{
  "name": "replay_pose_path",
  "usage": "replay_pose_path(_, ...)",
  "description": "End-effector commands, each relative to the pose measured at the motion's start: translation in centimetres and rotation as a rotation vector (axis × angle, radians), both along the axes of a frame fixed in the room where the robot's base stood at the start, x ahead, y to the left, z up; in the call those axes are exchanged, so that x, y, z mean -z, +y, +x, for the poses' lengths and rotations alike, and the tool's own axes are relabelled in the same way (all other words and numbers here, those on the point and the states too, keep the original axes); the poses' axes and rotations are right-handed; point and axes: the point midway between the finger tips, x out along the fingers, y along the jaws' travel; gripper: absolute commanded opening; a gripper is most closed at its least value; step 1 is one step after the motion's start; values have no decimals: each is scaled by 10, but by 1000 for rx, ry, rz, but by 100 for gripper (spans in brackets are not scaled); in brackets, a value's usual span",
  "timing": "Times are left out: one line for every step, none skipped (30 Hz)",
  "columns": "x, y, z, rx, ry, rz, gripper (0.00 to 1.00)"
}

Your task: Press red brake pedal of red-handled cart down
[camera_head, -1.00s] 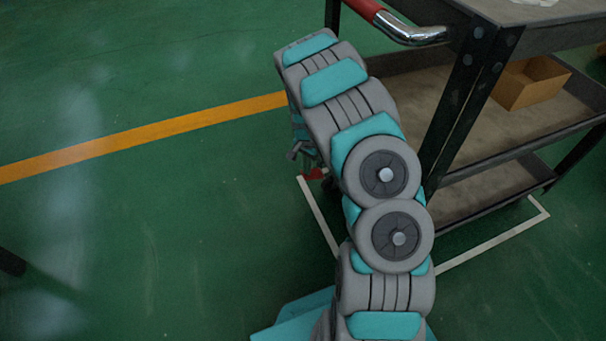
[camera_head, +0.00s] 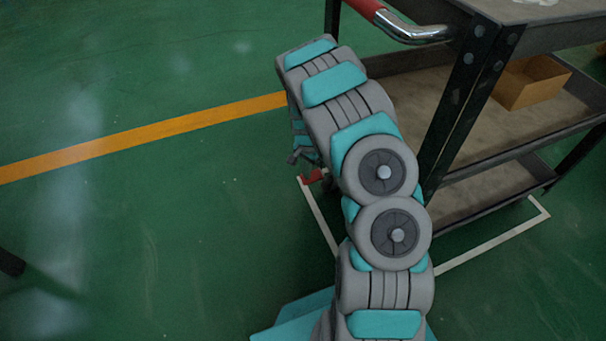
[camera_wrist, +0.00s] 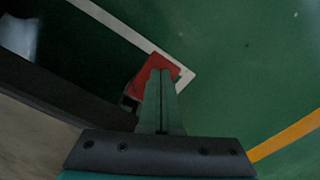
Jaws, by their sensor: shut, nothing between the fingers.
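The red brake pedal (camera_wrist: 168,66) shows just beyond and beneath my shut fingertips (camera_wrist: 161,72) in the wrist view. My fingers overlap part of it; I cannot tell whether they touch it. In the head view a small part of the red pedal (camera_head: 314,176) shows low by the cart's near corner, beside my gripper (camera_head: 299,157), which is mostly hidden behind my arm. The dark cart (camera_head: 448,105) stands at the right, with its red handle (camera_head: 364,8) at the top.
A white floor marking (camera_head: 318,215) frames the cart's footprint. An open cardboard box (camera_head: 533,84) sits on the cart's middle shelf.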

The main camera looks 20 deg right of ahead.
Motion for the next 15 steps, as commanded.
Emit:
replay_pose_path(-3, 0, 0, 0, -1, 0, 0)
replay_pose_path(-4, 0, 0, 0, -1, 0, 0)
replay_pose_path(-7, 0, 1, 0, -1, 0, 0)
replay_pose_path(-9, 0, 1, 0, -1, 0, 0)
replay_pose_path(-11, 0, 1, 0, -1, 0, 0)
replay_pose_path(-14, 0, 1, 0, -1, 0, 0)
replay_pose_path(-17, 0, 0, 0, -1, 0, 0)
replay_pose_path(-19, 0, 0, 0, -1, 0, 0)
replay_pose_path(-22, 0, 0, 1, -1, 0, 0)
replay_pose_path(-24, 0, 0, 1, -1, 0, 0)
replay_pose_path(-26, 0, 0, 1, 0, 1, 0)
replay_pose_path(-29, 0, 0, 1, 0, 1, 0)
replay_pose_path(-31, 0, 0, 1, 0, 1, 0)
replay_pose_path(-33, 0, 0, 1, 1, 2, 0)
replay_pose_path(-36, 0, 0, 1, 1, 2, 0)
